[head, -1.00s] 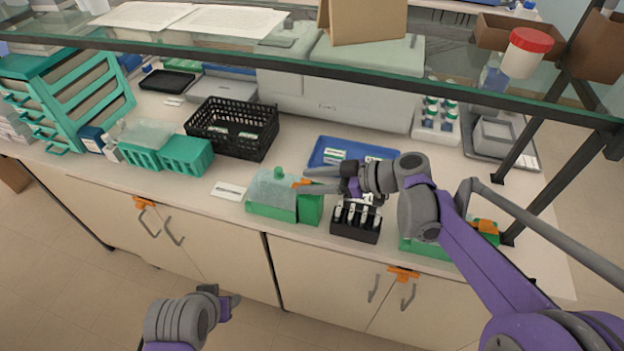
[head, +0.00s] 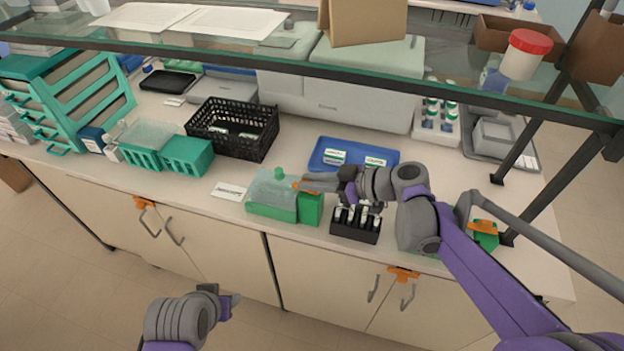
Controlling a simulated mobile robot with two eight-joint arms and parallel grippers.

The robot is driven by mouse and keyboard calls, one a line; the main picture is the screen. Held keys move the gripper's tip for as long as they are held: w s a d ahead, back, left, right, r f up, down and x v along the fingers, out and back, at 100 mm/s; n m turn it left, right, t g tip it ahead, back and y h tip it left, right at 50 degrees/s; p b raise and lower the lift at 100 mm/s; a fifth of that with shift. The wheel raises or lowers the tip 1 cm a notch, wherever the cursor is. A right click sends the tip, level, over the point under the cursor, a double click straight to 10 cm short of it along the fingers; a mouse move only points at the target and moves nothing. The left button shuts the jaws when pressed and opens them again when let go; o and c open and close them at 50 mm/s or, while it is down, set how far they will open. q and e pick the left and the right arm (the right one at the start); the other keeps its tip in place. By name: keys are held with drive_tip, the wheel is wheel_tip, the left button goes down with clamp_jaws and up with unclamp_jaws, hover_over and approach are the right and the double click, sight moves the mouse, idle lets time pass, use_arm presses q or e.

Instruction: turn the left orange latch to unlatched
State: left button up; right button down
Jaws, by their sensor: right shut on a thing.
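The left green staining box (head: 272,207) stands near the counter's front edge, with a translucent cover and a green block at its right end. The left orange latch (head: 296,186) is at the top of that right end, mostly hidden by my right gripper (head: 303,184). My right gripper reaches in from the right, with its fingers at the latch and shut on it. The latch's exact angle is hard to tell. My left gripper (head: 232,301) is low in front of the cabinets, away from the counter; its finger gap is not clear.
A black slide rack (head: 356,232) stands just right of the box, under my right arm. Another green box with an orange latch (head: 484,226) is further right, partly hidden by my arm. A blue tray (head: 318,163) lies behind, and a glass shelf (head: 440,84) spans above.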

drive_tip(key=m+t+h, duration=0.2)
drive_tip(key=m+t+p, duration=0.1)
drive_tip(key=m+t, duration=0.1)
drive_tip(key=shift+s+a+r+h, duration=0.1)
drive_tip(key=shift+s+a+h, duration=0.15)
drive_tip(key=shift+s+h, duration=0.15)
drive_tip(key=shift+m+t+h, duration=0.6)
drive_tip(key=shift+m, duration=0.2)
drive_tip(key=shift+a+m+t+h+b, duration=0.1)
drive_tip(key=shift+m+t+h+b, duration=0.35)
drive_tip(key=shift+m+h, duration=0.55)
drive_tip(key=shift+h, duration=0.1)
drive_tip(key=c, duration=0.8)
unclamp_jaws()
drive_tip(key=p+v, duration=0.2)
drive_tip(key=v, duration=0.8)
drive_tip(key=shift+s, duration=0.4)
